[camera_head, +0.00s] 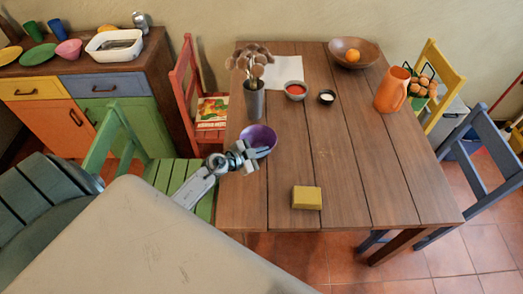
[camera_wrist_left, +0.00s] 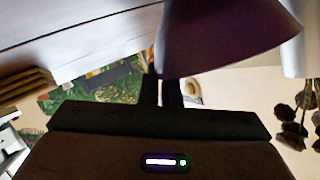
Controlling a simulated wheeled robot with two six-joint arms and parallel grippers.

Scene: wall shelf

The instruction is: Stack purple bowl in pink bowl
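The purple bowl (camera_head: 259,136) is at the left edge of the wooden table in the head view, its inside facing up. My left gripper (camera_head: 243,156) is at the bowl's near left rim. In the left wrist view the purple bowl (camera_wrist_left: 225,35) fills the upper right, and the fingers (camera_wrist_left: 165,85) are close together on its rim. I cannot tell whether the bowl touches the table. The pink bowl (camera_head: 68,49) stands on the sideboard at the far left, between the green plate and a white basin. My right gripper is not in view.
The table (camera_head: 345,170) also bears a dark vase (camera_head: 254,100), a bowl with red contents (camera_head: 295,91), a yellow block (camera_head: 306,198) and an orange jug (camera_head: 391,90). A red chair (camera_head: 186,75) and a green chair (camera_head: 112,130) stand between table and sideboard (camera_head: 155,60).

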